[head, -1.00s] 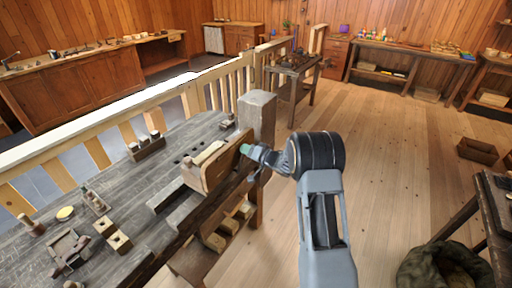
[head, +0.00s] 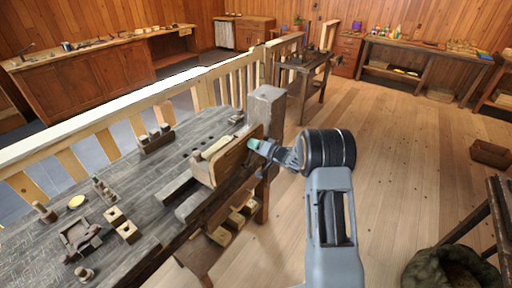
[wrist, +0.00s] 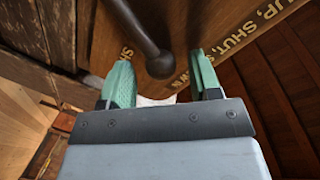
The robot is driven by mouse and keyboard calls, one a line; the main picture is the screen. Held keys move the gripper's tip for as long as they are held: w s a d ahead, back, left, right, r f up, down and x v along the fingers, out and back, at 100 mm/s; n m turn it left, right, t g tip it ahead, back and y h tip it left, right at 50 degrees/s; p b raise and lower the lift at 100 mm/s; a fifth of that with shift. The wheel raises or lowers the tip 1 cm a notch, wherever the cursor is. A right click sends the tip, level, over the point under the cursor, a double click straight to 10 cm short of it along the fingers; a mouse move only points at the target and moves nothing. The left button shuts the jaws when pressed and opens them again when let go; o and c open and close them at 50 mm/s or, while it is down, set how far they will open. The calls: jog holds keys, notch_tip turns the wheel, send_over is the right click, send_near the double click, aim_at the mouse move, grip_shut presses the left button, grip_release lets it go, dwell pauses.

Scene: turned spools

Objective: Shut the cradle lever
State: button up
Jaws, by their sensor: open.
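The wooden cradle (head: 228,163) stands at the right end of the grey workbench. In the wrist view its board (wrist: 200,25) carries lettering that includes "UP" and "SHUT". The dark lever (wrist: 140,28) comes down across that board and ends in a round knob (wrist: 160,65). My gripper (head: 253,145) is at the cradle's right end; in the wrist view (wrist: 162,78) its green fingers are open. The knob shows between the fingertips, with a gap on each side; whether it lies deep enough between them I cannot tell. The lever is too small to make out in the head view.
The workbench (head: 95,185) bears small wooden blocks (head: 121,224), a vise-like tool (head: 82,238) and a holder (head: 156,139). A square post (head: 266,112) stands close behind my gripper. A railing (head: 130,108) runs along the bench's far side. The floor (head: 400,150) at right is open.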

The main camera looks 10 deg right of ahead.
jog(key=b+v, duration=0.1)
jog(key=v, duration=1.2)
jog(key=shift+s+d+b, duration=0.25)
jog(key=shift+s+b, duration=0.1)
